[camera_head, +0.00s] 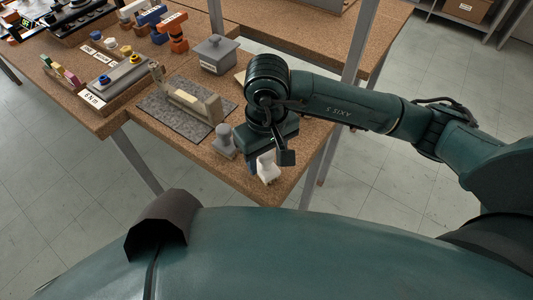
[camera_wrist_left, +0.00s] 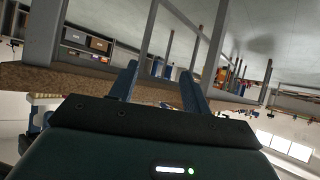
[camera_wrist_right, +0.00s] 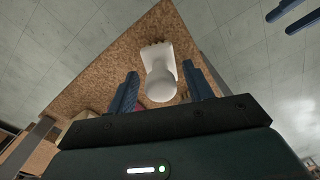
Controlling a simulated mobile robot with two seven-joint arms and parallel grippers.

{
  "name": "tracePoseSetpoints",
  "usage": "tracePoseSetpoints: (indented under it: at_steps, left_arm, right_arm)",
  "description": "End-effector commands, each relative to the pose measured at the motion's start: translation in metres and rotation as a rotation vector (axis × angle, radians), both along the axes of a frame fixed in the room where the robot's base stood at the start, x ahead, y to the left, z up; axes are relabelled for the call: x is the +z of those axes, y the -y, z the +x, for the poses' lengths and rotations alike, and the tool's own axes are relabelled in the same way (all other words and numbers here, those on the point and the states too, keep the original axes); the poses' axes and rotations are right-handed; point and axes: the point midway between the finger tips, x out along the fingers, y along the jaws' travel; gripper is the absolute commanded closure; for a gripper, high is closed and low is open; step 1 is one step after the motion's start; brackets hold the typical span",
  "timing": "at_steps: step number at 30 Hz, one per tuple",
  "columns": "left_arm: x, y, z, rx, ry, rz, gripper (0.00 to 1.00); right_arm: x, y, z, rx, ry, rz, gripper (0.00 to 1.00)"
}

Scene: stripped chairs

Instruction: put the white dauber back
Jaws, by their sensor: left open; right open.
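The white dauber (camera_head: 267,167) stands on the cork table near its front right corner. In the right wrist view the dauber (camera_wrist_right: 160,76) shows its round knob between the fingers of my right gripper (camera_wrist_right: 162,92), which is open. In the head view my right gripper (camera_head: 276,157) is over the dauber, and its palm hides part of the area. I cannot tell whether the fingers touch the dauber. A grey dauber-like piece (camera_head: 224,141) stands just left of it. My left gripper (camera_wrist_left: 160,88) is open and empty in the left wrist view, and is not seen in the head view.
A grey speckled mat (camera_head: 158,107) with a beige bracket-like piece (camera_head: 195,103) lies left of the gripper. A grey lidded box (camera_head: 216,54) stands behind. A tray (camera_head: 118,82) and several coloured parts fill the left side. A metal post (camera_head: 361,35) rises behind my right arm.

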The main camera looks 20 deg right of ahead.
Motion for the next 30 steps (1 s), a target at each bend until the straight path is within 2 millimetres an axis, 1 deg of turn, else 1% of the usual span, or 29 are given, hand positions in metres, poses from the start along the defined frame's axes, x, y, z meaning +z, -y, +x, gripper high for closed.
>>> tracePoseSetpoints:
  at_steps: [5, 9, 11, 14, 18, 24, 27, 30]
  left_arm:
    - [0.0, 0.001, 0.0, -0.001, 0.0, -0.001, 0.52]
    - [0.006, 0.0, -0.001, -0.001, -0.006, 0.001, 0.52]
    - [-0.002, 0.0, -0.001, 0.0, -0.009, 0.003, 0.52]
    - [-0.007, 0.0, -0.002, -0.001, -0.012, 0.004, 0.52]
    - [-0.012, 0.001, -0.002, -0.003, -0.011, 0.002, 0.52]
    - [-0.007, 0.003, 0.001, -0.01, 0.01, -0.004, 0.52]
    - [-0.004, 0.004, 0.001, -0.012, 0.014, -0.005, 0.52]
    - [-0.004, 0.004, 0.001, -0.013, 0.016, -0.005, 0.52]
  right_arm:
    - [0.0, 0.0, 0.0, 0.0, 0.0, 0.0, 0.49]
    - [0.006, 0.0, 0.0, -0.001, 0.0, 0.0, 0.49]
    - [0.011, 0.0, 0.001, 0.0, 0.005, 0.001, 0.49]
    - [0.03, 0.0, 0.001, 0.002, 0.008, 0.0, 0.49]
    - [0.063, 0.0, 0.002, 0.002, 0.009, 0.001, 0.49]
    - [0.103, 0.0, 0.001, 0.001, 0.007, 0.001, 0.49]
    - [0.115, 0.0, 0.001, 0.0, 0.004, -0.001, 0.49]
    - [0.121, 0.0, 0.0, 0.0, 0.002, 0.0, 0.49]
